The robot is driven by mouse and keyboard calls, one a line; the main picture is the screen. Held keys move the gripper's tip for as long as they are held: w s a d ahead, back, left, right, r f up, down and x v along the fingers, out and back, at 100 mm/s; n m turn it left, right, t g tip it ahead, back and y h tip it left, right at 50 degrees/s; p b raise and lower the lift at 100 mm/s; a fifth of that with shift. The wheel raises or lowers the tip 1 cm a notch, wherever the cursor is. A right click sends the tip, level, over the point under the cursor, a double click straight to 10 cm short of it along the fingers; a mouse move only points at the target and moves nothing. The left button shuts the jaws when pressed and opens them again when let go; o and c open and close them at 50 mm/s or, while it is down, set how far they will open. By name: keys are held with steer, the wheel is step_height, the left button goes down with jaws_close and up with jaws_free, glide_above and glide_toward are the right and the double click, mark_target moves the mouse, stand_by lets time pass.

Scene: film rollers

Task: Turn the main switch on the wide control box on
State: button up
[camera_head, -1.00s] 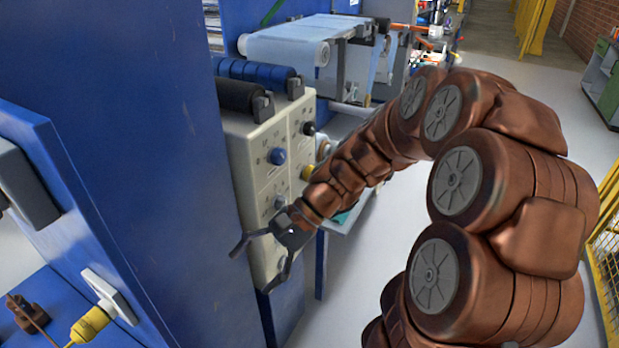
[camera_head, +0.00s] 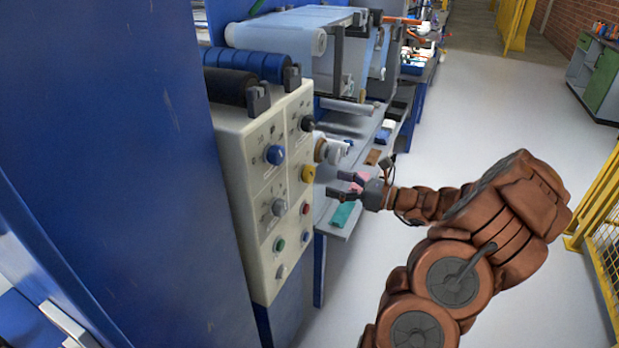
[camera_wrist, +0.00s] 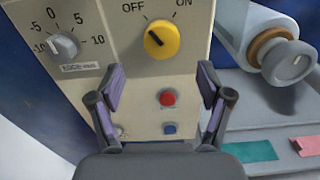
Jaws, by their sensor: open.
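The wide control box (camera_head: 262,215) is a cream panel on the left with several knobs and buttons. Its main switch (camera_head: 308,172) is a yellow rotary knob on the right column. In the wrist view the yellow switch (camera_wrist: 161,39) sits below the OFF and ON labels, its dark mark slanting up-left toward OFF. My gripper (camera_head: 340,184) is open and empty, to the right of the box and pointing at it, apart from the switch. In the wrist view my gripper's fingers (camera_wrist: 160,92) stand apart, below the switch, with a red button (camera_wrist: 167,97) showing between them.
A grey knob with a scale (camera_wrist: 65,46) is left of the switch. A roller end with a handwheel (camera_wrist: 287,61) is at the right. A shelf with a teal cloth (camera_head: 345,214) lies under the gripper. Open floor is at the right.

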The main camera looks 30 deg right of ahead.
mark_target(313, 176)
steer(key=shift+p+x, duration=0.35)
steer(key=shift+x, duration=3.35)
steer(key=shift+d, duration=0.1)
steer(key=c, duration=1.2)
steer(key=shift+o, duration=0.2)
